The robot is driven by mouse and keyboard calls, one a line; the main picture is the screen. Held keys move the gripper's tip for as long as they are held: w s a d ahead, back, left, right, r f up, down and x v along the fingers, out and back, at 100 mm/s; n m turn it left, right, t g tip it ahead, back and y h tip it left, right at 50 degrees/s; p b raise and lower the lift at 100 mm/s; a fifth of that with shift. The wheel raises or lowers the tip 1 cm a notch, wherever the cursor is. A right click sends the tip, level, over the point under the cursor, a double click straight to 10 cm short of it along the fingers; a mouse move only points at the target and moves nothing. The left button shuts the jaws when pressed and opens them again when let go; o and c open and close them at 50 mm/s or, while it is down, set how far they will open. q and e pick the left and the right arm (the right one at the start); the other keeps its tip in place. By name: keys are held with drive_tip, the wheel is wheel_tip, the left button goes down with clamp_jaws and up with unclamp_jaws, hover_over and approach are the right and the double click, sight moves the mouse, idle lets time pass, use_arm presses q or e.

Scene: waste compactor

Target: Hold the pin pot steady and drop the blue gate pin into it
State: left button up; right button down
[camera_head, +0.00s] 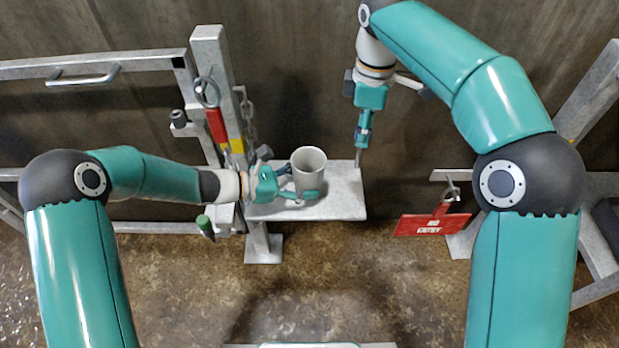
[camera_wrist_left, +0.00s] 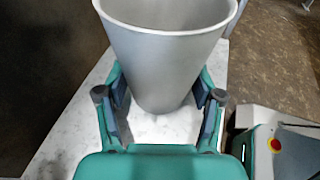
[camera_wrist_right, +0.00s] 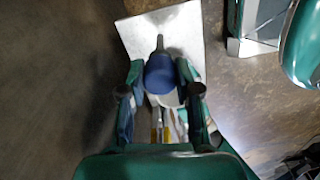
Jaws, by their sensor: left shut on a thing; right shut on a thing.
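The pin pot (camera_head: 309,172) is a grey, open-topped cup standing upright on the pale shelf (camera_head: 345,205). My left gripper (camera_head: 298,186) is shut around its lower body from the left. In the left wrist view, the pot (camera_wrist_left: 165,60) sits between both fingers. My right gripper (camera_head: 361,140) points down, to the right of and behind the pot, and is shut on the blue gate pin (camera_wrist_right: 159,75). The pin's grey shank shows below the fingers (camera_head: 358,157), near the shelf's back right corner and apart from the pot. The pot's inside is mostly hidden.
A grey gate post (camera_head: 212,60) with a red tag (camera_head: 215,124) and a chain stands left of the shelf. A green-ended handle (camera_head: 205,224) hangs below. A red sign (camera_head: 432,224) hangs at the right. The shelf is bare right of the pot.

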drive_tip(key=s+a+r+n, duration=0.2)
drive_tip(key=a+r+n, duration=0.15)
drive_tip(key=r, duration=0.25)
drive_tip(key=w+a+f+m, duration=0.1)
drive_tip(key=a+f, duration=0.4)
drive_tip(key=f, duration=0.3)
drive_tip(key=shift+w+a, duration=0.15)
drive_tip(key=shift+w, duration=0.2)
drive_tip(key=c, duration=0.7)
unclamp_jaws()
drive_tip(key=shift+c, duration=0.2)
wheel_tip(320, 180, up, 7)
drive_tip(key=shift+r, duration=0.15)
